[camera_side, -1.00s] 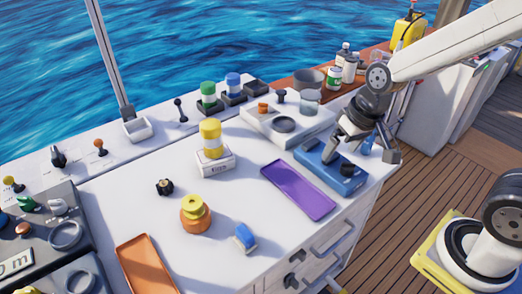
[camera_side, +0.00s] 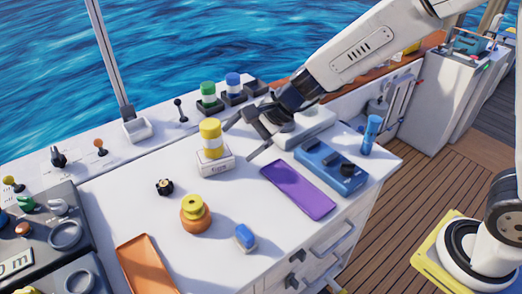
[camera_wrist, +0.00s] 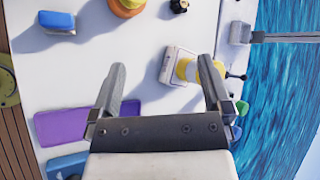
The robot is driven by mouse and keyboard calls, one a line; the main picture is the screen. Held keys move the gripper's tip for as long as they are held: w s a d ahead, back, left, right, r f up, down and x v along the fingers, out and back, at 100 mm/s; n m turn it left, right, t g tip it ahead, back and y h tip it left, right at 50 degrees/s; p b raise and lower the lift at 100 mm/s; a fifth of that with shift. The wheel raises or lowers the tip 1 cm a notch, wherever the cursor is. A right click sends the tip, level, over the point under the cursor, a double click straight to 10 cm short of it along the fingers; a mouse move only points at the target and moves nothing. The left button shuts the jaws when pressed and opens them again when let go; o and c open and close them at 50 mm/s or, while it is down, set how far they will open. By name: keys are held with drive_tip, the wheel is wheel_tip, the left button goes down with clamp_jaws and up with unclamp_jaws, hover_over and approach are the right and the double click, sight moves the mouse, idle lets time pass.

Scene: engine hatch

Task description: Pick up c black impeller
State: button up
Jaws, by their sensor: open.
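The black impeller (camera_side: 164,187) is a small dark knobbed part lying on the white worktop, left of the yellow-and-white filter and behind the orange pot. In the wrist view the impeller (camera_wrist: 179,5) shows at the top edge, partly cut off. My gripper (camera_side: 237,139) is open and empty, above the worktop just right of the yellow-and-white filter. In the wrist view my gripper's fingers (camera_wrist: 162,84) are spread wide, well short of the impeller.
The yellow-and-white filter (camera_side: 211,138) stands on a white box (camera_side: 215,162) close to my gripper. An orange pot (camera_side: 195,215), blue block (camera_side: 245,237), purple tray (camera_side: 298,190), orange tray (camera_side: 147,266) and blue case (camera_side: 331,168) also lie on the worktop. Bare worktop surrounds the impeller.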

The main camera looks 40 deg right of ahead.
sight(169, 184)
drive_tip(key=w+a+f+m+t+y, duration=0.2)
drive_tip(key=w+a+m+t, duration=0.3)
drive_tip(key=w+a+m, duration=0.65)
drive_tip(key=f, duration=0.4)
drive_tip(key=d+f+m, duration=0.1)
drive_tip(key=f, duration=0.4)
drive_tip(key=f+m, duration=0.1)
drive_tip(key=f, duration=0.4)
drive_tip(key=shift+w+d+f, duration=0.15)
drive_tip(key=shift+w+d, duration=0.1)
drive_tip(key=shift+d, duration=0.15)
drive_tip(key=shift+x, duration=1.35)
drive_tip(key=shift+x, duration=2.55)
drive_tip(key=shift+f, duration=0.15)
